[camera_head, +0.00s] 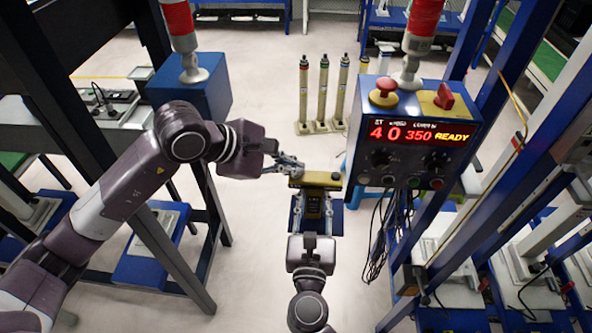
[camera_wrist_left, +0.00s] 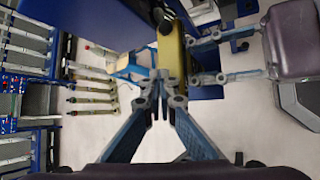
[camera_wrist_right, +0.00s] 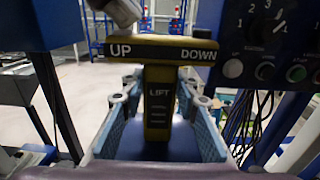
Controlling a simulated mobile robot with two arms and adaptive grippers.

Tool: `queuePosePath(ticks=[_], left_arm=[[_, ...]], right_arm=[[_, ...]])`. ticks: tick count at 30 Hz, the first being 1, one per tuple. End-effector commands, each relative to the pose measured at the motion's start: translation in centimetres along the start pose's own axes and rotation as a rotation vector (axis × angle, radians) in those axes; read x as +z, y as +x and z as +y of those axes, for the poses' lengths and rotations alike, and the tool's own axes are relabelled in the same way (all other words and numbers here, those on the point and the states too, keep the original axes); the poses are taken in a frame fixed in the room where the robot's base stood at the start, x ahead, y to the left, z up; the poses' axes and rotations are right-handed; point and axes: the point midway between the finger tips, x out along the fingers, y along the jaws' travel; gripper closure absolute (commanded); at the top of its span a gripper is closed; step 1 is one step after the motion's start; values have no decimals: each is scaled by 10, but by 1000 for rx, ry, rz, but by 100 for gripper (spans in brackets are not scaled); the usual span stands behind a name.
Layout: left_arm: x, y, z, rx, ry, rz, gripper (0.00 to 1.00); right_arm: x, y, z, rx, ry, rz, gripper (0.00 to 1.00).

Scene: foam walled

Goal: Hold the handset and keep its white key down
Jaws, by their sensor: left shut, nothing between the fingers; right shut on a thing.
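The handset is a yellow and black T-shaped piece. Its crossbar (camera_head: 318,180) is near the middle of the head view. In the right wrist view its crossbar (camera_wrist_right: 158,48) reads UP and DOWN, and its stem reads LIFT. My right gripper (camera_head: 313,207) is shut on the stem from below, holding it upright. My left gripper (camera_head: 294,168) is shut and empty, its tips at the left, UP end of the crossbar. In the left wrist view its closed tips (camera_wrist_left: 160,80) overlap the yellow handset (camera_wrist_left: 172,55); contact cannot be told. I cannot make out the white key.
A control box (camera_head: 412,135) with a lit red display showing 40, 350 and READY stands just right of the handset, with black cables (camera_head: 378,235) hanging below. Several yellow-green cylinders (camera_head: 323,95) stand on the floor behind.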

Motion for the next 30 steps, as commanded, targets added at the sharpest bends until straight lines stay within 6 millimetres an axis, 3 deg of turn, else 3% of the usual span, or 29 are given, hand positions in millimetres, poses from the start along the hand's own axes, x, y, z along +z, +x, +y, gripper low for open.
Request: queuePosePath(ticks=[30], left_arm=[[11, -15, 11, 0, 0, 0, 100]], right_arm=[[1, 0, 0, 0, 0, -1, 99]])
